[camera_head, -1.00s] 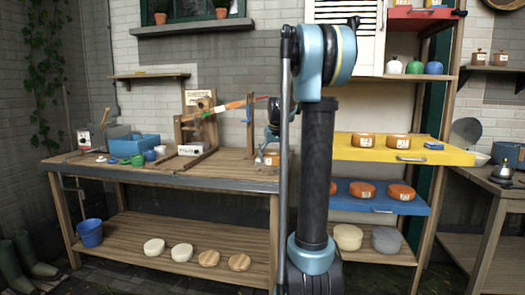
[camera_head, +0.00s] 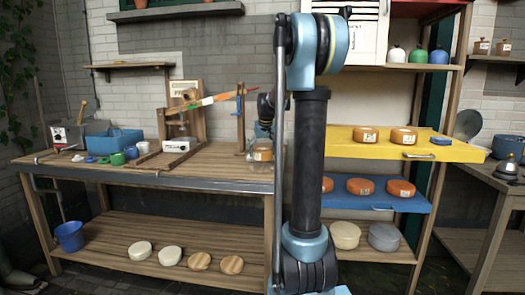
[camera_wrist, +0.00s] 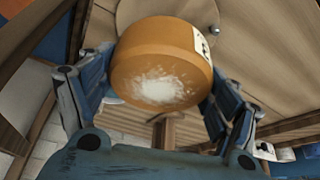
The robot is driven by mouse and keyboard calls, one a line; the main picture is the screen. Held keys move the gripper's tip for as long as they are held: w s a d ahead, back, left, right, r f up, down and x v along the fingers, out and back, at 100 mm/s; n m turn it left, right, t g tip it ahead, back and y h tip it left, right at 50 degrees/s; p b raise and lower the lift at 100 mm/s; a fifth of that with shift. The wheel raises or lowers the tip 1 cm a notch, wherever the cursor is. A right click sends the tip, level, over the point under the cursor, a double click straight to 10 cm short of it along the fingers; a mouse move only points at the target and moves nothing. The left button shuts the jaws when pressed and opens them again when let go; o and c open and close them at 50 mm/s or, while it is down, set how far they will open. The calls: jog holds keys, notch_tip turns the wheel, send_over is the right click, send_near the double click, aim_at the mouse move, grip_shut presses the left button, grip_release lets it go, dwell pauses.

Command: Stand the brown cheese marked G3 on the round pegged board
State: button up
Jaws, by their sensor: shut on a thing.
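A brown-orange cheese (camera_wrist: 160,62) with a white powdery patch fills the middle of the wrist view, tilted. A pale label with dark marks shows only in part on its right side, so I cannot read it. My gripper (camera_wrist: 155,85) is shut on this cheese, one blue finger on each side. In the head view the held cheese (camera_head: 262,152) shows at the right end of the workbench, partly behind my arm. A round wooden board (camera_wrist: 150,8) with a small metal peg lies beyond the cheese in the wrist view. The cheese hides much of it.
The workbench (camera_head: 130,176) holds a wooden stand (camera_head: 182,120), a blue bin (camera_head: 118,142) and cups on the left. To the right, a yellow shelf (camera_head: 450,150) and a blue shelf (camera_head: 340,201) hold orange cheeses. Pale cheeses lie on the lower shelf.

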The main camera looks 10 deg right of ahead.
jog(key=shift+f, duration=1.3)
jog(key=shift+f, duration=0.55)
dwell(0.3)
jog(key=o, duration=1.3)
jog(key=shift+o, duration=0.2)
jog(key=shift+s+r, duration=0.1)
